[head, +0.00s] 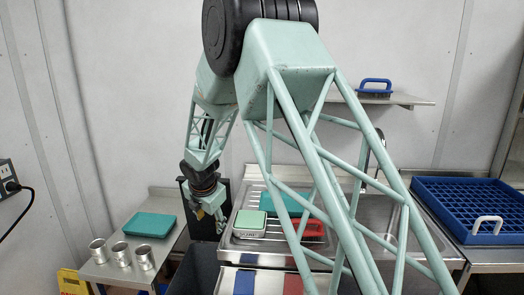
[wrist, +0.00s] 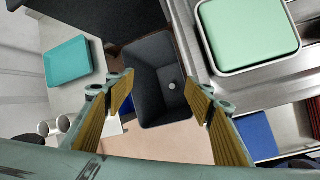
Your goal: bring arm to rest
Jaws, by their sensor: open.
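My gripper (wrist: 165,105) is open and empty in the wrist view, its two yellow-padded fingers spread apart. In the head view my gripper (head: 212,222) hangs at the end of my teal arm, between the left side table and the steel counter. Below and between the fingers in the wrist view is a dark grey bin (wrist: 160,75), with nothing touching the fingers. Part of the scene in the head view is hidden behind my arm's lattice links.
A side table (head: 112,270) at left holds several metal cups (head: 121,254) and a teal tray (head: 150,224). The steel counter holds a mint-topped box (head: 250,222) and a red item (head: 312,228). A blue crate (head: 470,205) is at right; a blue-handled brush (head: 375,88) sits on a shelf (head: 405,100).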

